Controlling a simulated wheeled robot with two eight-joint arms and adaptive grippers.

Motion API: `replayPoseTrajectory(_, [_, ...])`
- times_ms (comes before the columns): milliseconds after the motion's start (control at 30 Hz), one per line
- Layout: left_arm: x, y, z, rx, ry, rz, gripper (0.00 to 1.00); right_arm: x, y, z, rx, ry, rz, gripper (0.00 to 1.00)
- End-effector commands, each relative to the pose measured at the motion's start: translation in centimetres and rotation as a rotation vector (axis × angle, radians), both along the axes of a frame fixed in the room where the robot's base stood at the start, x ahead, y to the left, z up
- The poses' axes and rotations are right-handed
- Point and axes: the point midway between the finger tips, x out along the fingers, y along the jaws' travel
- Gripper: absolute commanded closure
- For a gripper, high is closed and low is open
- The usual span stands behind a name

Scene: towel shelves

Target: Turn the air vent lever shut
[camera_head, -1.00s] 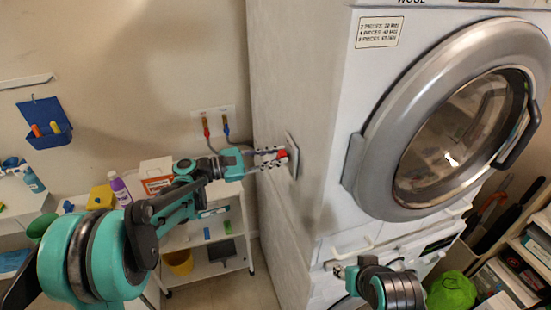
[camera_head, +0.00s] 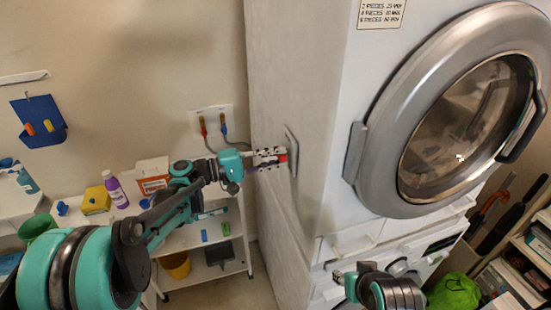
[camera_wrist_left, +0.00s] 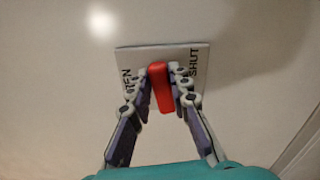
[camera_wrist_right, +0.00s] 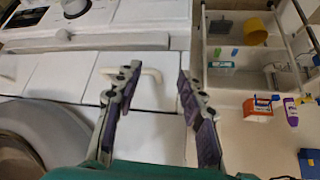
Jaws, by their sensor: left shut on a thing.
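The air vent lever is a red bar (camera_wrist_left: 161,86) on a pale plate (camera_wrist_left: 128,58) marked OPEN at left and SHUT at right in the left wrist view. The lever stands nearly upright there, between the two words, its top leaning slightly left. My left gripper (camera_wrist_left: 161,88) is shut on it, a finger on each side. In the head view the left gripper (camera_head: 270,158) reaches the plate (camera_head: 292,150) on the machine's left side, with a bit of the red lever (camera_head: 283,158) showing. My right gripper (camera_wrist_right: 158,78) is open and empty in front of the lower machine.
A stacked white machine (camera_head: 300,60) with a round glass door (camera_head: 465,130) fills the right. A shelf cart (camera_head: 222,270) with bottles and boxes stands behind my left arm. Two hose taps (camera_head: 212,124) are on the wall. A shelf (camera_head: 530,262) is at the lower right.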

Motion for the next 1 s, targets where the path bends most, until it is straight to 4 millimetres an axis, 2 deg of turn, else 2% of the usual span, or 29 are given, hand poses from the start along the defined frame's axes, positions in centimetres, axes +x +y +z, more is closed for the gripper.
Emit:
replayPoseTrajectory(333, [-0.07, -0.03, -0.43, 0.048, -0.141, -0.001, 1.00, 0.00, 0.00, -0.57, 0.000, 0.000, 0.000, 0.60])
replayPoseTrajectory(900, [-0.08, -0.04, -0.49, 0.058, -0.169, -0.001, 1.00, 0.00, 0.00, -0.62, 0.000, 0.000, 0.000, 0.60])
replayPoseTrajectory(933, [-0.08, -0.04, -0.50, 0.058, -0.169, -0.001, 0.76, 0.00, 0.00, -0.62, 0.000, 0.000, 0.000, 0.60])
replayPoseTrajectory(1000, [-0.08, -0.04, -0.48, 0.058, -0.168, -0.001, 0.60, 0.00, 0.00, -0.62, 0.000, 0.000, 0.000, 0.60])
